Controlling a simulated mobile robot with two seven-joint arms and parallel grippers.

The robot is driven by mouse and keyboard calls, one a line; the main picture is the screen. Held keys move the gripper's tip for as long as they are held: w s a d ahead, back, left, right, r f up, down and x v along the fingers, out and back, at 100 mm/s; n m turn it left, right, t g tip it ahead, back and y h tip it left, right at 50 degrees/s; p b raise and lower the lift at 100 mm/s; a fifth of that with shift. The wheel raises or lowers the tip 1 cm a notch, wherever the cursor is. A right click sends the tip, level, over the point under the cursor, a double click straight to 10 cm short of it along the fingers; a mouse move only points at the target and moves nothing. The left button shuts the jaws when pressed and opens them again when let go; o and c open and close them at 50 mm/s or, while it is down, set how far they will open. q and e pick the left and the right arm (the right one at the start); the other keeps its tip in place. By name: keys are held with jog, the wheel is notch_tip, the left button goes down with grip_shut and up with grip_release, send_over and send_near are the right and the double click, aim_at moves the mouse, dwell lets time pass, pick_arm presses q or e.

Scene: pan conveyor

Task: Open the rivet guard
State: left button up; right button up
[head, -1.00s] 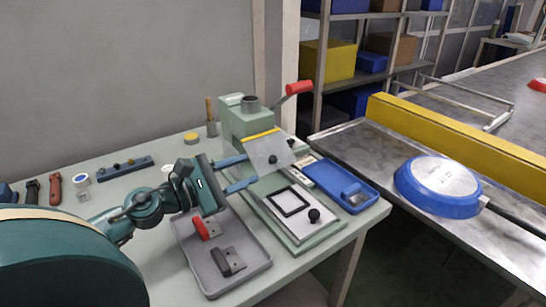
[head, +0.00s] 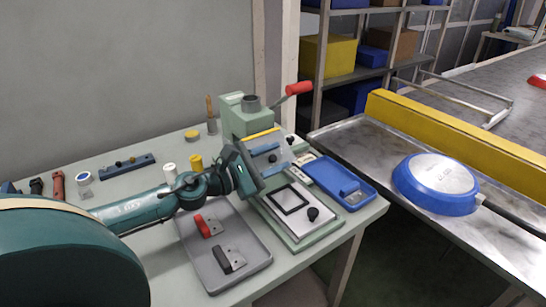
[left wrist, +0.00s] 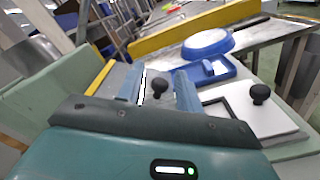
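The rivet guard, a clear panel with a yellow top edge (head: 262,134), hangs down over the front of the green press (head: 236,118). Its yellow edge also shows in the left wrist view (left wrist: 103,74). My left gripper (head: 273,160) is in front of the guard with its two blue fingers apart. In the left wrist view, the guard's black knob (left wrist: 160,87) appears between the open fingers (left wrist: 159,92), with gaps on both sides. I cannot tell how far the fingertips are from the panel. My right gripper is out of view.
Below the guard lies a plate with a black frame and a black knob (head: 313,214). A blue tray (head: 325,172) is to its right, and a grey tray (head: 250,255) with two clamp-like parts is in front. The red-handled lever (head: 298,88) sticks out above. A blue pan (head: 436,184) is on the metal surface.

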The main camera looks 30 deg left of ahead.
pick_arm(q)
jog(key=shift+c, duration=0.5)
grip_shut()
